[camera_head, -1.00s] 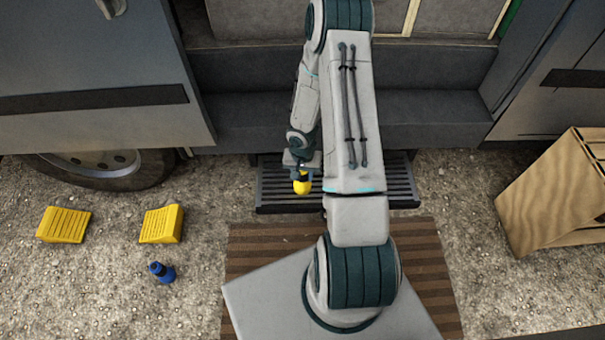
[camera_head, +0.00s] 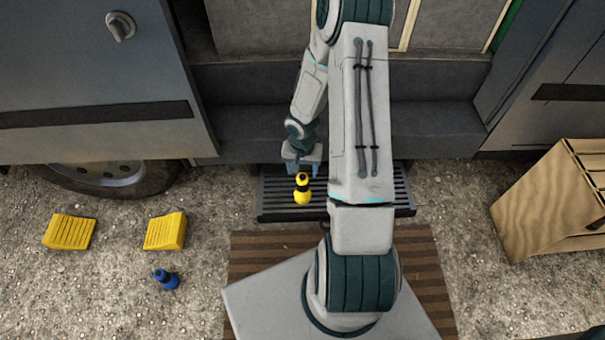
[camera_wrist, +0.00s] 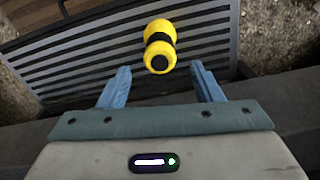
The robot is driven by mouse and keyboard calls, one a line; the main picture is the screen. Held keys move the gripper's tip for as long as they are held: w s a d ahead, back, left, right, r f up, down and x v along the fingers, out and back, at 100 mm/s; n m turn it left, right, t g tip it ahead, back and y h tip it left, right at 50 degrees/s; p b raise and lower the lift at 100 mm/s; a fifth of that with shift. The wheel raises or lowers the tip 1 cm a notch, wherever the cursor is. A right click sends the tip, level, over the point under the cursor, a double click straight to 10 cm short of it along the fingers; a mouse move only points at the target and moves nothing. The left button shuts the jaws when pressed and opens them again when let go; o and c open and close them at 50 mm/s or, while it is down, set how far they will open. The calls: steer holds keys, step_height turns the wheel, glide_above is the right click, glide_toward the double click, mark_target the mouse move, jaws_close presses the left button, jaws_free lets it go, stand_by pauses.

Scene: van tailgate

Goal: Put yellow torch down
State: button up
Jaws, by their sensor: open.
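The yellow torch (camera_head: 303,190) with a black middle band and dark end is on the slatted metal step (camera_head: 269,207) below the van's tailgate opening. My gripper (camera_head: 303,168) is just behind the torch, on its van side. In the wrist view the torch (camera_wrist: 159,47) lies beyond my open fingertips (camera_wrist: 160,75), roughly in line with the gap between them. The fingers look clear of it, and the gap is empty. The step's slats (camera_wrist: 100,58) show around the torch.
A blue torch-like item (camera_head: 166,279) and two yellow wheel chocks (camera_head: 69,231) (camera_head: 165,231) are on the gravel at left. A wooden crate (camera_head: 535,207) stands at right. A brown striped mat (camera_head: 425,262) lies in front of the step. The van's sill (camera_head: 240,120) is behind my gripper.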

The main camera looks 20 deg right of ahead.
step_height(320, 180, up, 3)
steer(key=shift+r+p, duration=0.1)
steer(key=shift+p, duration=0.25)
steer(key=s+a+r+n+h, duration=0.15)
steer(key=s+r, duration=0.25)
steer(key=r, duration=0.8)
steer(key=s+a+r+n, duration=0.3)
steer(key=s+r, duration=0.1)
steer(key=r, duration=0.8)
steer(key=s+a+r+n+t+y, duration=0.1)
steer(key=s+a+r+n, duration=0.1)
steer(key=s+a+r, duration=0.2)
steer(key=s+r, duration=0.1)
steer(key=s, duration=0.2)
steer(key=shift+a+r, duration=0.3)
steer(key=shift+s+y, duration=0.1)
steer(key=shift+y, duration=0.15)
steer(key=shift+s+r, duration=0.2)
steer(key=shift+s, duration=0.15)
